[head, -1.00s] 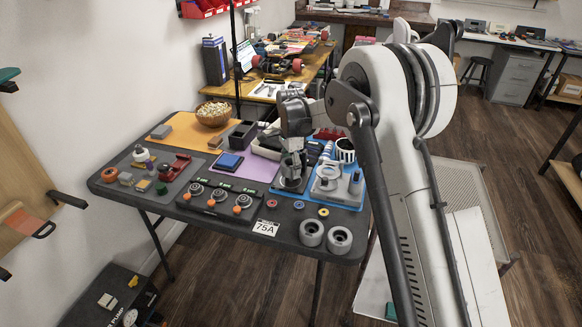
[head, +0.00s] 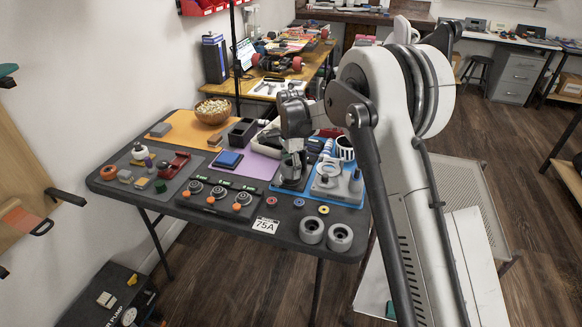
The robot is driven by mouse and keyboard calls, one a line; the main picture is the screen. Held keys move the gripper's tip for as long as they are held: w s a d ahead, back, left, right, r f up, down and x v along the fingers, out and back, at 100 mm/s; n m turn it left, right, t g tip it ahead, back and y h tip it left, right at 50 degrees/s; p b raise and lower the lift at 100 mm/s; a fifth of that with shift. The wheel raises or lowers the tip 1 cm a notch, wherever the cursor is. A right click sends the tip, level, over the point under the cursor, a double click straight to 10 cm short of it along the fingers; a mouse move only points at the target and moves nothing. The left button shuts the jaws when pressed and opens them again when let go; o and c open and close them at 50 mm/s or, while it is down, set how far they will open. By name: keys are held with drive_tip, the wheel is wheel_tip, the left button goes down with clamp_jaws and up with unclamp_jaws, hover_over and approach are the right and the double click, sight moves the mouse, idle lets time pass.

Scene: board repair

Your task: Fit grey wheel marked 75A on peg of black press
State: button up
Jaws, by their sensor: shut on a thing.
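My gripper (head: 291,176) points down at the right part of the black table, over the left edge of the blue mat. It is shut on a small grey thing, which looks like a grey wheel but is mostly hidden by the fingers. A dark base, apparently the black press (head: 288,186), is right under the gripper. Its peg is hidden, and I cannot tell whether the held thing touches it. Two more grey wheels (head: 312,231) (head: 340,237) stand at the front right edge, beside a white card marked 75A (head: 265,226).
A grey press-like tool (head: 328,181) stands on the blue mat (head: 346,200), close to the right of my gripper. A black tray with several orange-knobbed parts (head: 218,198) lies to the left. Small coloured rings (head: 298,202) lie in front.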

drive_tip(key=shift+f+b, duration=1)
drive_tip(key=shift+f, duration=0.2)
idle(1.9)
drive_tip(key=o, duration=1.7)
drive_tip(key=shift+r, duration=0.1)
drive_tip(key=shift+d+r+p, duration=0.1)
drive_tip(key=shift+r+p, duration=1.3)
drive_tip(key=shift+r, duration=2.05)
